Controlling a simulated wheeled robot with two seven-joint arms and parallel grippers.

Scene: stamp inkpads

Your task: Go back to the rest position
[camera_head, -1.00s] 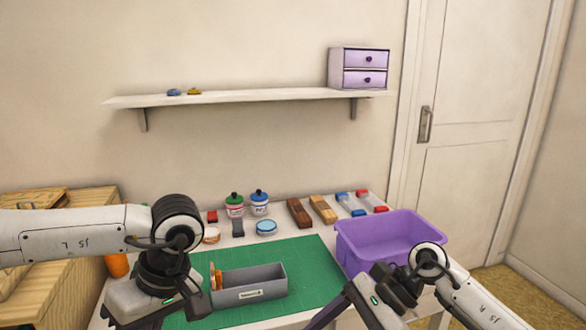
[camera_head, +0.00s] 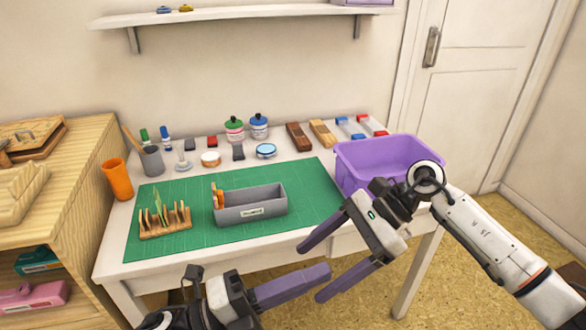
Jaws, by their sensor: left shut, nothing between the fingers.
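My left gripper (camera_head: 325,272) is low in front of the table's front edge, its dark purple fingers together and pointing right, with nothing between them. My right gripper (camera_head: 310,270) is in front of the table on the right, its two fingers spread apart and empty, pointing left and down. The fingertips of the two grippers appear close to each other in the picture; their depth apart I cannot tell. A grey box (camera_head: 250,213) stands on the green mat (camera_head: 310,185), with an orange-handled item at its left end.
A purple bin (camera_head: 348,168) stands at the table's right end. A wooden rack (camera_head: 165,230), an orange cup (camera_head: 117,181) and a grey pen cup (camera_head: 152,160) stand on the left. Jars, stamps and inkpads line the back. A wooden shelf unit (camera_head: 75,215) adjoins the left side.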

